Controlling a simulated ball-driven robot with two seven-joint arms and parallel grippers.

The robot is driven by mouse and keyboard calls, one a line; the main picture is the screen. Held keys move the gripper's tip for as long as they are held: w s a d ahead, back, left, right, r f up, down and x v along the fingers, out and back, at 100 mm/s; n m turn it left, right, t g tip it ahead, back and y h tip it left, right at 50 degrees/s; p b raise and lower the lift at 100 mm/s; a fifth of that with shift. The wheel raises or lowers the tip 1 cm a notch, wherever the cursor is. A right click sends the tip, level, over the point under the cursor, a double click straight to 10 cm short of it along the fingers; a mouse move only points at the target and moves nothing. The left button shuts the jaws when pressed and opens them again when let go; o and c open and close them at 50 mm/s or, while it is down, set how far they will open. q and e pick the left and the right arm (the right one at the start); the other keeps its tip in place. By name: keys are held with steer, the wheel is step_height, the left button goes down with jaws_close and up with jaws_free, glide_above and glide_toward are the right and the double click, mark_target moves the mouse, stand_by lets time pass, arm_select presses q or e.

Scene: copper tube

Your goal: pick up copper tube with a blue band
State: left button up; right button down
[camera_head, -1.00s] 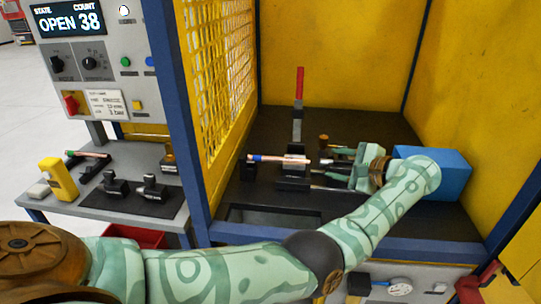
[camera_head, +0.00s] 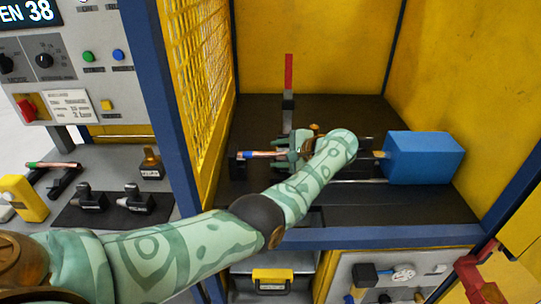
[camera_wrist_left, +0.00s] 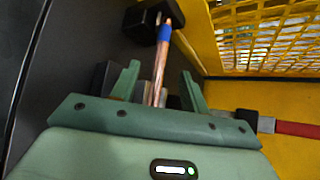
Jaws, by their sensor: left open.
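The copper tube with a blue band (camera_head: 261,154) lies level on a black fixture inside the yellow enclosure, its blue-banded end to the left. It also shows in the left wrist view (camera_wrist_left: 161,67), with the blue band at the far end beside a black block. My left gripper (camera_head: 284,151) is at the tube's right part and hides it there. In the left wrist view my left gripper's green fingers (camera_wrist_left: 159,88) are apart, one on each side of the tube. I cannot tell whether either touches it. My right gripper is not in view.
A blue block (camera_head: 424,158) stands right of my gripper on the fixture's axis. A red-tipped upright lever (camera_head: 288,75) rises behind the fixture. Yellow mesh (camera_head: 192,80) bounds the left side. A copper tube with a green band (camera_head: 48,164) lies on the outside bench.

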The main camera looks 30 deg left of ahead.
mark_target(265, 155)
arm_select(q)
steer(key=x, duration=0.3)
steer(key=b+x, duration=0.1)
steer(key=x, duration=0.1)
steer(key=shift+w+f, duration=0.2)
steer(key=shift+w, duration=0.1)
jaws_close()
steer(key=shift+r, duration=0.1)
